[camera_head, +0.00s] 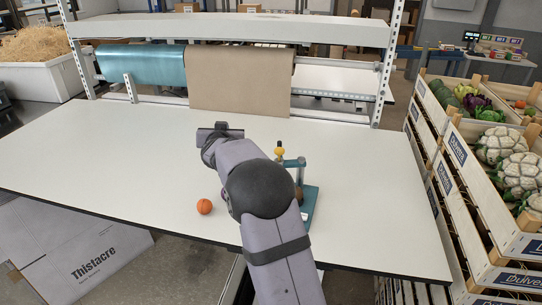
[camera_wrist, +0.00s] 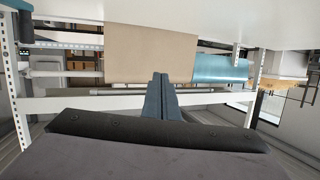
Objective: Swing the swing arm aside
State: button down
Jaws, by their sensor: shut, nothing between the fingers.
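A small teal fixture (camera_head: 311,205) stands on the white table, partly hidden behind my arm. From its upright post a short horizontal swing arm (camera_head: 291,162) points left, with a yellow-topped part (camera_head: 280,150) at its end. A brown shape shows under it, mostly hidden. My gripper (camera_head: 221,127) is to the left of the fixture and farther back, apart from it. In the wrist view its two dark fingers (camera_wrist: 161,96) are together and empty.
An orange ball (camera_head: 204,206) lies on the white table (camera_head: 110,170) left of my arm. A rack at the back holds a brown paper roll (camera_head: 238,80) and a teal roll (camera_head: 142,66). Vegetable crates (camera_head: 470,190) stand at right. The table's left side is clear.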

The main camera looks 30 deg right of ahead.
jog(key=s+a+f+m+g+h+b, duration=0.1)
jog(key=s+f+m+g+h, duration=0.3)
jog(key=s, duration=0.4)
jog(key=s+a+f+m+g+h+b, duration=0.1)
jog(key=s+f+m+g+h+b, duration=0.1)
jog(key=s+m+g+h, duration=0.35)
jog(key=w+d+n+t+p, duration=0.1)
jog(key=w+d+p, duration=0.2)
jog(key=d, duration=1)
jog(key=h+p, duration=0.1)
jog(key=p, duration=0.2)
jog(key=shift+f+t, duration=0.2)
jog(key=shift+t, duration=0.15)
jog(key=shift+n, duration=0.25)
jog(key=d+m+g+b, duration=0.1)
jog(key=w+d+m+g+b, duration=0.1)
jog(key=g, duration=0.1)
jog(key=w+d+m+g+b, duration=0.1)
jog(key=b, duration=0.1)
jog(key=shift+d+g+h, duration=0.2)
jog(key=shift+g+h, duration=0.1)
jog(key=shift+h, duration=0.05)
jog(key=shift+a+r, duration=0.1)
jog(key=shift+a, duration=0.05)
